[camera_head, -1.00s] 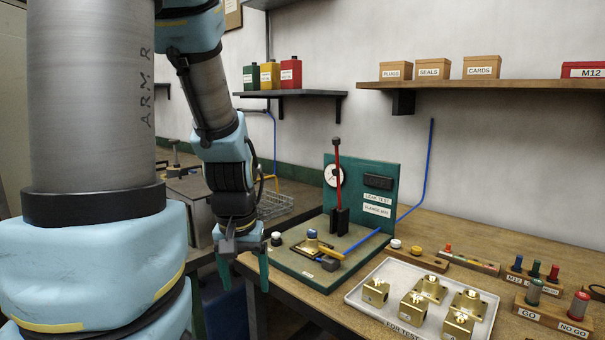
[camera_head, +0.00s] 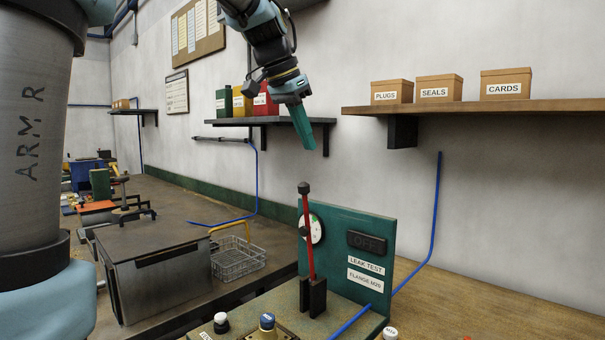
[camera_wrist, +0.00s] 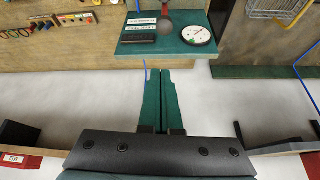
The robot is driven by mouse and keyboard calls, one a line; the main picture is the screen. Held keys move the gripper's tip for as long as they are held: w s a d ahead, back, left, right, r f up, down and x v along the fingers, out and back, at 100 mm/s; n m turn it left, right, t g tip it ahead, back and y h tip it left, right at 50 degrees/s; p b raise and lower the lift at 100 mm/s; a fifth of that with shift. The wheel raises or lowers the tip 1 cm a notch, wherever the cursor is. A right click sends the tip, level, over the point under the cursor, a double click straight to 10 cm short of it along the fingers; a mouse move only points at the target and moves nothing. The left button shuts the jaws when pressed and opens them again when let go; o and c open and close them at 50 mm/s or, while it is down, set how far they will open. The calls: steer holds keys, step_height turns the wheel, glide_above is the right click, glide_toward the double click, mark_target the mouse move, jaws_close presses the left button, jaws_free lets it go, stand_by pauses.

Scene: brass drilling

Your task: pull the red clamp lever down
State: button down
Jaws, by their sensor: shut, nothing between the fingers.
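The red clamp lever (camera_head: 308,240) stands upright in a black bracket (camera_head: 313,295) on the leak test fixture, in front of its green panel (camera_head: 352,250). A dark knob (camera_head: 304,188) tops it. In the wrist view the knob (camera_wrist: 165,25) shows near the top centre, with a little red lever beyond it. My gripper (camera_head: 305,138) is above the lever's top and clear of it, its green fingers pointing down. In the wrist view the fingers (camera_wrist: 161,100) are together with nothing between them.
A wall shelf (camera_head: 270,121) with coloured cans is close behind my gripper. A longer shelf (camera_head: 480,106) with labelled boxes is at the right. A wire basket (camera_head: 238,258) and a metal box (camera_head: 160,265) stand left of the fixture. A blue hose (camera_head: 434,215) runs up the wall.

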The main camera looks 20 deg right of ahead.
steer(key=shift+w+d+r, duration=0.1)
steer(key=shift+d+r, duration=0.25)
steer(key=shift+r, duration=0.2)
steer(key=shift+f, duration=0.1)
steer(key=p+x, duration=0.3)
steer(key=x, duration=0.7)
steer(key=a, duration=0.2)
steer(key=s+a+p, duration=0.1)
steer(key=shift+s+a+f, duration=0.15)
steer(key=shift+a+f, duration=0.05)
steer(key=shift+a, duration=0.15)
steer(key=shift+f+b, duration=0.15)
steer(key=shift+b, duration=0.2)
